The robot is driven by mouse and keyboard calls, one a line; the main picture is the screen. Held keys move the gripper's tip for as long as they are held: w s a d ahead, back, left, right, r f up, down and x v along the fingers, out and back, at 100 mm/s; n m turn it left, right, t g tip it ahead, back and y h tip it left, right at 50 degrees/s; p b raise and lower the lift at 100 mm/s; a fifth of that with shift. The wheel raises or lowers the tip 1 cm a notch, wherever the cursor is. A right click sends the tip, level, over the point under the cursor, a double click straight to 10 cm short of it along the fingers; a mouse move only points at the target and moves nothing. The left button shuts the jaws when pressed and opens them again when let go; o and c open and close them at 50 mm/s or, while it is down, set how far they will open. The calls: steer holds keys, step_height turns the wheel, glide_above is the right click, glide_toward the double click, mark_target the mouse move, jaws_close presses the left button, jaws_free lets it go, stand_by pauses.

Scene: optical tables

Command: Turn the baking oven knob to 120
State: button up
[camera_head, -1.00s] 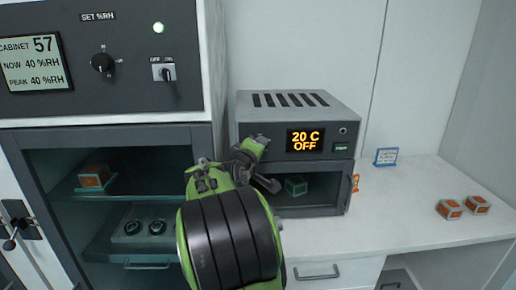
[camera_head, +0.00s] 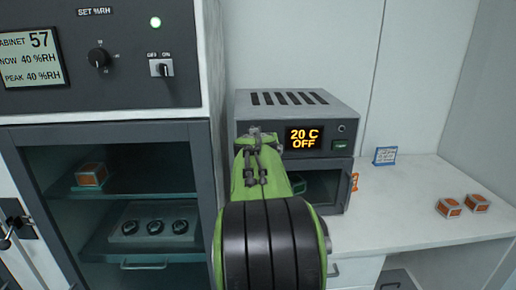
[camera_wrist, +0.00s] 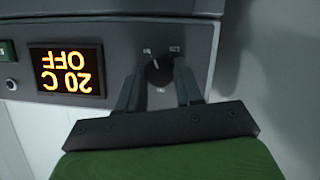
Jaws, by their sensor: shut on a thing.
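The baking oven (camera_head: 340,100) is a grey box with a slotted top on the white counter. Its orange display (camera_head: 304,138) reads 20 C OFF; it also shows upside down in the wrist view (camera_wrist: 67,72). The round black oven knob (camera_wrist: 158,73) is left of the display on the panel, with a white pointer mark. My gripper (camera_head: 255,131) is at the panel's left part and hides the knob in the head view. In the wrist view my gripper (camera_wrist: 159,84) has one finger on each side of the knob, shut on it.
A humidity cabinet (camera_head: 105,128) with its own knob and switch stands close at the left. Two orange-sided boxes (camera_head: 449,208) and a small blue-framed sign (camera_head: 385,156) are on the counter at the right.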

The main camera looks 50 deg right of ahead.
steer(key=m+t+y, duration=0.1)
steer(key=m, duration=0.1)
steer(key=m+t+y, duration=0.1)
steer(key=m, duration=0.1)
steer(key=m+t+y, duration=0.1)
steer(key=m+t, duration=0.1)
steer(key=m, duration=0.1)
steer(key=shift+s+d+f, duration=0.2)
steer(key=shift+s+f, duration=0.1)
steer(key=shift+f, duration=0.05)
stand_by(0.5)
steer(key=o, duration=1)
steer(key=shift+r, duration=0.1)
steer(key=shift+o, duration=0.2)
